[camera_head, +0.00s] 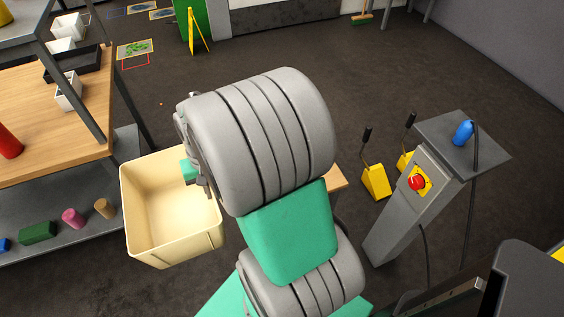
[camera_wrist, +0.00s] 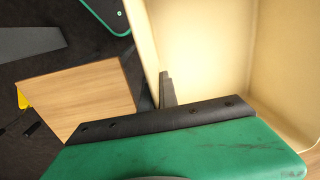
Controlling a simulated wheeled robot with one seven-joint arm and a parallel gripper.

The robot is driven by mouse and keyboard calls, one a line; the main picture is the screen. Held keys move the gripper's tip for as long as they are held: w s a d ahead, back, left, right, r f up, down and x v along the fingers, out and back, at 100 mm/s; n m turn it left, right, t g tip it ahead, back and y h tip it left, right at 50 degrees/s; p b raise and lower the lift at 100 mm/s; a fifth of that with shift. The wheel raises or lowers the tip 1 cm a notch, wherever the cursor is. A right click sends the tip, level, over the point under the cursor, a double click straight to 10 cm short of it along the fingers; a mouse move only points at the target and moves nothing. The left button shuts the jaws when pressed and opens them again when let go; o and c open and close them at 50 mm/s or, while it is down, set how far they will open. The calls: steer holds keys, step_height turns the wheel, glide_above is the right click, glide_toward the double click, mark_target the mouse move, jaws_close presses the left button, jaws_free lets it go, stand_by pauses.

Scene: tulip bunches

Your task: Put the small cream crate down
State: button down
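The small cream crate (camera_head: 175,252) is empty and hangs in the air left of my arm in the head view, beside the shelf unit. Its open top faces up, slightly tilted in the picture. My gripper (camera_head: 191,172) is at the crate's right wall, mostly hidden behind my wrist. In the wrist view, the crate (camera_wrist: 210,45) fills the upper right, and the dark fingers of my gripper (camera_wrist: 168,90) are closed at its wall. The far finger is partly hidden by the wall.
A wooden shelf unit (camera_head: 95,135) stands at left, with several coloured blocks on its grey lower shelf (camera_head: 75,250). A small wooden top (camera_wrist: 85,95) lies below my gripper. A grey pedestal (camera_head: 412,205) with a red button stands at right. Dark floor (camera_head: 400,70) is open beyond.

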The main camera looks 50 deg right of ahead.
steer(key=s+d+m+b, duration=0.3)
steer(key=s+d+m, duration=0.75)
steer(key=d, duration=0.45)
steer(key=s+d+r+m+h+b, duration=0.1)
steer(key=s+d+m, duration=0.25)
steer(key=s, duration=0.35)
steer(key=s+d+r+m+b, duration=0.1)
steer(key=s+d+m+b, duration=0.1)
steer(key=s+m, duration=0.3)
steer(key=shift+n, duration=0.3)
steer(key=shift+w+d+f+b, duration=0.1)
steer(key=shift+w+d+f, duration=0.4)
steer(key=shift+w+f, duration=1.65)
steer(key=shift+w+d+f+b, duration=0.15)
steer(key=shift+w+d+f, duration=0.3)
steer(key=shift+w+f, duration=1.6)
steer(key=shift+w+d+f+b, duration=0.1)
steer(key=shift+w+d+f, duration=0.4)
steer(key=shift+w+f, duration=1.65)
steer(key=shift+s+f, duration=0.25)
